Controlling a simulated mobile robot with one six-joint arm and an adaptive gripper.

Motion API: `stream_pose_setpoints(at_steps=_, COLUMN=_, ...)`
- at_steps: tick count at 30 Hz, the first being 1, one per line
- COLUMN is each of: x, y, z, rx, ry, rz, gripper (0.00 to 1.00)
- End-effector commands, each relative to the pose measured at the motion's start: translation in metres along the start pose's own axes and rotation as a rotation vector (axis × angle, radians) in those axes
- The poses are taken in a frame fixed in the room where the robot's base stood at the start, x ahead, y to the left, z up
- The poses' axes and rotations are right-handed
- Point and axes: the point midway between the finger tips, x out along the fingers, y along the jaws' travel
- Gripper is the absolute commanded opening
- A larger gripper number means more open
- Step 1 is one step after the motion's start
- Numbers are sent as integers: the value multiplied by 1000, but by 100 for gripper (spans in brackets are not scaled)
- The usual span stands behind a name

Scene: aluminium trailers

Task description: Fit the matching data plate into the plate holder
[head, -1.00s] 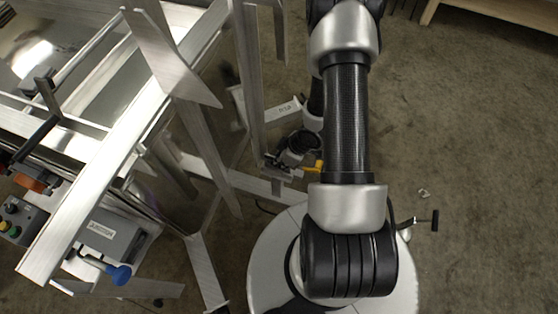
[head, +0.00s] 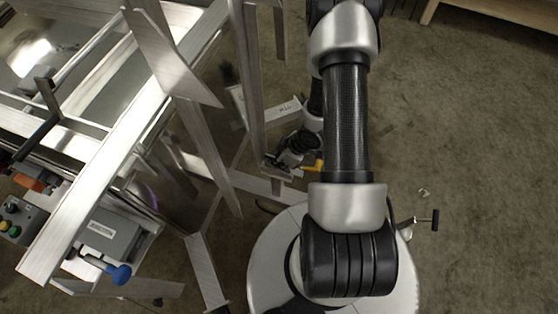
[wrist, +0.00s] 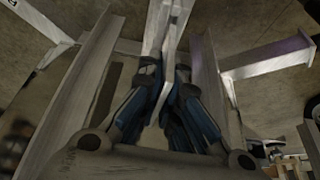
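My gripper shows in the wrist view (wrist: 166,80), its dark blue-edged fingers converging on either side of a thin pale strip (wrist: 170,35). The strip is nearly edge-on, and I cannot tell whether it is a data plate or part of the frame. In the head view the end of my arm is low beside the trailer frame, with the fingertips not clearly visible. A pale labelled plate (head: 284,110) lies by the frame, its text unreadable. A second small label (head: 101,230) is on a grey box. I cannot identify the plate holder.
Aluminium trailer beams (head: 110,150) fill the left, with an upright post (head: 249,75) close to my arm. In the wrist view, beams (wrist: 75,90) stand on both sides of my gripper. Open floor (head: 475,150) lies on the right.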

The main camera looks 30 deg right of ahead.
Motion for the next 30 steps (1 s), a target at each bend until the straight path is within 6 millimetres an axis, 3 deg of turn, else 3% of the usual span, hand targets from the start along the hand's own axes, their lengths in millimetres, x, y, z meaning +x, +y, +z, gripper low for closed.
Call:
stream_pose_setpoints(at_steps=19, x=16, y=0, z=7, rx=0, ry=0, rz=0, gripper=0)
stream_pose_setpoints(at_steps=21, x=15, y=0, z=6, rx=0, ry=0, rz=0, gripper=9)
stream_pose_setpoints(at_steps=30, x=15, y=0, z=6, rx=0, ry=0, rz=0, gripper=28)
